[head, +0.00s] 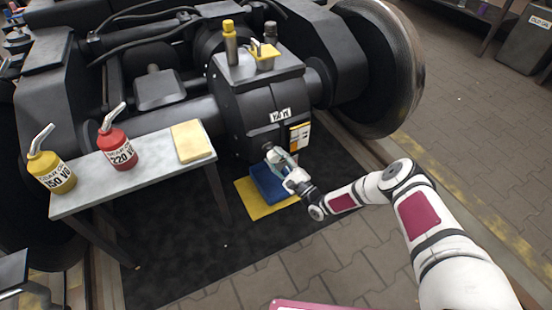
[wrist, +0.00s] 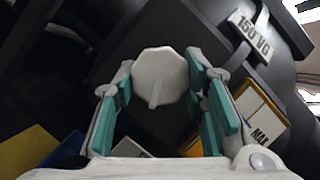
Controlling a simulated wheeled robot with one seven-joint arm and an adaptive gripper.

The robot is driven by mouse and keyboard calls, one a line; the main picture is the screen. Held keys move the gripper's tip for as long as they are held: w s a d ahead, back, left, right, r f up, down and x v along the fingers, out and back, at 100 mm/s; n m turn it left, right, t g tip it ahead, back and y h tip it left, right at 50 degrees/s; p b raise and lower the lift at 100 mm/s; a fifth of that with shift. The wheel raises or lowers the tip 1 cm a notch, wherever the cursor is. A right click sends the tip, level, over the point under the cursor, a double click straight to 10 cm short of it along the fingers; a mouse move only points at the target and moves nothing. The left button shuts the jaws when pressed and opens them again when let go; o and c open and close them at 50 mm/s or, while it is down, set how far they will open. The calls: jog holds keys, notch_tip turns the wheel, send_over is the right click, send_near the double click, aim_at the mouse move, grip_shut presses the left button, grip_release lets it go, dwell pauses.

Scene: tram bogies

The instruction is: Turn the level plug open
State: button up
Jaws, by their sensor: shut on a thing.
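The level plug (wrist: 160,72) is a pale, many-sided disc with a raised bar across its face, on the dark gearbox housing (head: 259,97). My gripper (wrist: 157,82) is shut on the plug, with its teal-padded fingers on either side of the rim. In the head view my gripper (head: 280,160) reaches the lower front of the housing and mostly hides the plug. A "150 VG" label (wrist: 250,36) is above and right of the plug. A white and orange plate marked "MAX" (wrist: 258,112) is to its right.
A blue tray (head: 266,186) on a yellow mat (head: 251,207) lies below the gripper. A bench (head: 130,180) at left holds a yellow oil can (head: 50,172), a red oil can (head: 117,147) and a yellow pad (head: 190,141). A large wheel (head: 392,75) stands at right.

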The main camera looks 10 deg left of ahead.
jog(key=o, duration=1.2)
jog(key=v, duration=1.2)
jog(key=shift+f, duration=0.1)
